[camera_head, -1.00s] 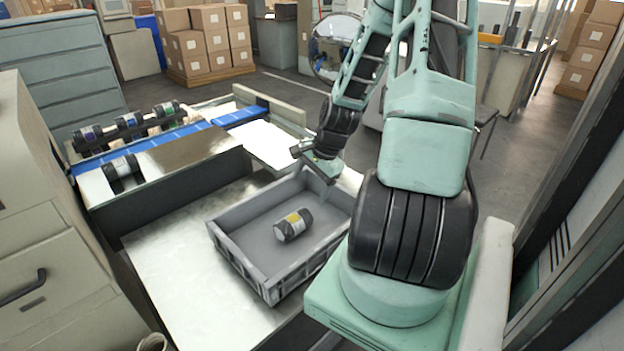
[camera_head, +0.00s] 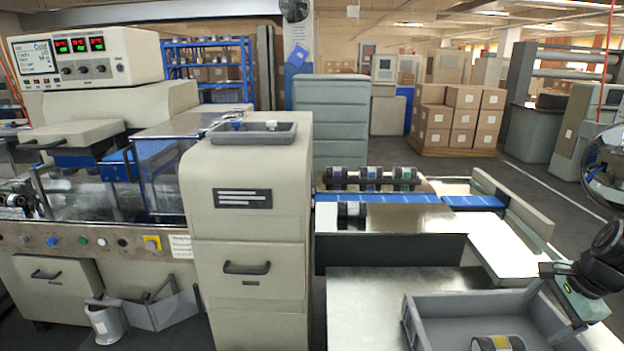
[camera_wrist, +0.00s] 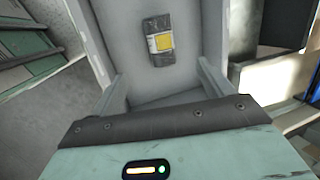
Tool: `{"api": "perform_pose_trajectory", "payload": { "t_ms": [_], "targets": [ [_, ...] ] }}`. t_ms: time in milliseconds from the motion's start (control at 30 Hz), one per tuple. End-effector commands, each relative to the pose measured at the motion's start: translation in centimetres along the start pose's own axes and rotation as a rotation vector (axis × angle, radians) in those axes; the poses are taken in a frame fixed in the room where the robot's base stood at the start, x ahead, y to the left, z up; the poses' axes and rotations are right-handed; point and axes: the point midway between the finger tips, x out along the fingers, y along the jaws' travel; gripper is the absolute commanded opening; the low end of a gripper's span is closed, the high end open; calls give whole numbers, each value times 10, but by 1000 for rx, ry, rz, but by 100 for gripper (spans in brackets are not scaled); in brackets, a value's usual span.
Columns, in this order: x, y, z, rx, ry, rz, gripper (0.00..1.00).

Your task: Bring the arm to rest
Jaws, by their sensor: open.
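My gripper (camera_head: 574,309) is at the right edge of the head view, over the right part of a grey crate (camera_head: 419,326). In the wrist view my gripper (camera_wrist: 158,92) has its two fingers spread apart with nothing between them. Beyond the fingers a dark roll with a white and yellow label (camera_wrist: 158,42) lies on the crate floor. The same roll (camera_head: 497,343) shows at the bottom edge of the head view, partly cut off. Most of my arm is outside the head view.
The crate stands on a metal table (camera_head: 372,290). Several dark rolls (camera_head: 372,175) sit by a blue conveyor belt (camera_head: 385,198), with one roll (camera_head: 351,214) in front of it. A wrapping machine (camera_head: 100,215) fills the left side.

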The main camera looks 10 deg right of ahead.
Motion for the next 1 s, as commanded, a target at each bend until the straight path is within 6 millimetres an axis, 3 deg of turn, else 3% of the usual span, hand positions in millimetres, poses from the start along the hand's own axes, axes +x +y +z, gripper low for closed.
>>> {"api": "perform_pose_trajectory", "payload": {
  "t_ms": [167,233,467,700,1000],
  "targets": [
    [-3,-18,56,-251,-23,53,80],
    [-5,-24,89,-398,-38,82,80],
    [-20,-20,195,-882,-91,164,80],
    [-46,14,292,-1376,-148,222,80],
    [-89,89,380,-1980,-230,255,80]
  ]
}}
